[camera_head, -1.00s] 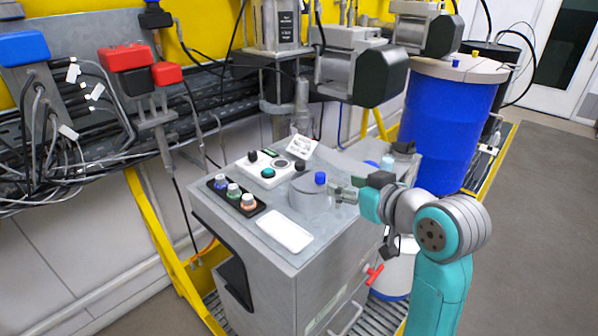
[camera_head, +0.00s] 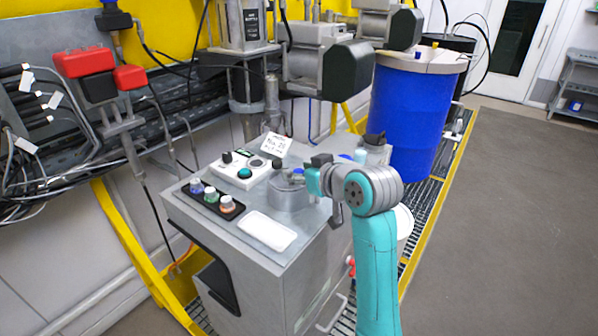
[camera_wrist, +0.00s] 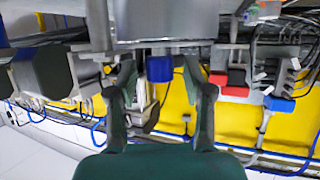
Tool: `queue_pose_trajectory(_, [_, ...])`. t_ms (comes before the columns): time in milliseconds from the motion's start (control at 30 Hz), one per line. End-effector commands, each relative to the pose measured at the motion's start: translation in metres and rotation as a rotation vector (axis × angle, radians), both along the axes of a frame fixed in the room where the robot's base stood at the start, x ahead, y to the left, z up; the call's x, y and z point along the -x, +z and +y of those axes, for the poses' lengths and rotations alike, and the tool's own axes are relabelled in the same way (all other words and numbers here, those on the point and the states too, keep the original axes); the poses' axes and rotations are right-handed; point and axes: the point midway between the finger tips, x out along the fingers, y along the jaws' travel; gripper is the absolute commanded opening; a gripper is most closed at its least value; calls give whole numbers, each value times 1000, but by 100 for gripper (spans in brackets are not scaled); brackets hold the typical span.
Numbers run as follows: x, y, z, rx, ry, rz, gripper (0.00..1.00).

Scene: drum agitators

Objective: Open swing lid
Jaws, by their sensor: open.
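The grey round lid (camera_head: 290,190) sits on top of the metal cabinet, looking flat and closed. Its blue knob (camera_head: 298,171) is partly hidden by my gripper in the head view. My gripper (camera_head: 304,180) is at the right side of the lid, close to the knob. In the upside-down wrist view, the blue knob (camera_wrist: 160,69) shows between the two dark, spread fingers of my gripper (camera_wrist: 160,80), near their tips. The knob hangs below a grey metal surface there. I see a gap on each side of the knob. Contact cannot be told.
The cabinet top also holds a white tray (camera_head: 267,231), a button strip (camera_head: 212,199), a control box (camera_head: 243,169) and a label card (camera_head: 275,146). A blue drum (camera_head: 415,115) stands behind right. Open floor (camera_head: 510,220) lies to the right.

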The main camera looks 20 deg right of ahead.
Motion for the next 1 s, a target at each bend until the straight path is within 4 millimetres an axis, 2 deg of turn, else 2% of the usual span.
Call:
queue_pose_trajectory(367, [-5,-2,1,1,0,0,51])
queue_pose_trajectory(567, [-4,-2,1,1,0,0,1])
queue_pose_trajectory(867, [-6,-2,2,1,-5,1,0])
queue_pose_trajectory(1000, [-15,-3,2,1,-31,2,0])
